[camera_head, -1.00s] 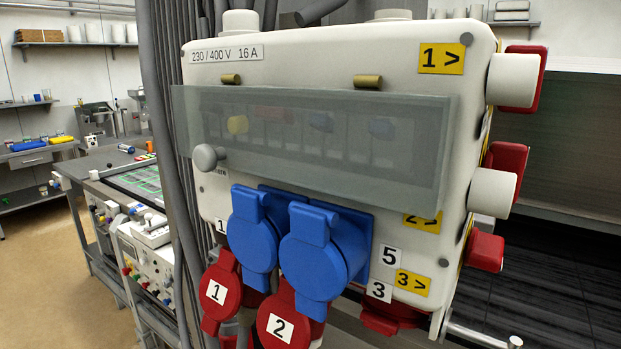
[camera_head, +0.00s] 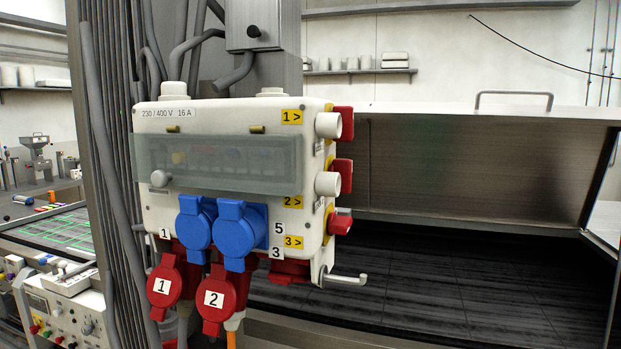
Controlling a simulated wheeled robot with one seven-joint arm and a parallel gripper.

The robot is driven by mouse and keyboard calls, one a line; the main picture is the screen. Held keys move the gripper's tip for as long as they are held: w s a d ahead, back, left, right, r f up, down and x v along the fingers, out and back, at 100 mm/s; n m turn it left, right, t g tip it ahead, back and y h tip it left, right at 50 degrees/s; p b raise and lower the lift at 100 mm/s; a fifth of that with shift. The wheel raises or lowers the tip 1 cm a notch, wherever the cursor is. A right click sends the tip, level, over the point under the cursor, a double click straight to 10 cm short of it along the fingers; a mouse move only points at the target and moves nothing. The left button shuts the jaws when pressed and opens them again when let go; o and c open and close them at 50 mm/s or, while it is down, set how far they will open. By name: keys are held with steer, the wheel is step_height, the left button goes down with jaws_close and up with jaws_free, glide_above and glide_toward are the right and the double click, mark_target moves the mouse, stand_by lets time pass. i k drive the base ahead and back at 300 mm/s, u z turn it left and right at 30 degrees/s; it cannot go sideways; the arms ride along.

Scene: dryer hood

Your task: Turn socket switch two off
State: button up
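A white socket box (camera_head: 230,108) labelled 230/400 V 16 A hangs on a grey column. A translucent hinged cover (camera_head: 213,181) with a round knob (camera_head: 159,178) lies closed over a row of switches; coloured parts show dimly through it, and no switch position can be read. Two blue sockets (camera_head: 231,232) and red sockets numbered 1 (camera_head: 166,286) and 2 (camera_head: 214,299) sit below. My gripper is not in view.
A metal bar (camera_head: 346,279) sticks out at the box's lower right. A wide hood with a dark floor (camera_head: 450,290) and a handle (camera_head: 514,94) stands to the right. A workbench (camera_head: 55,240) with devices is at left. Grey cables (camera_head: 100,160) run along the column.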

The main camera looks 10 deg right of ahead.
mark_target(344, 166)
steer(key=u, duration=1.85)
steer(key=k, duration=1.05)
steer(key=z, duration=1.05)
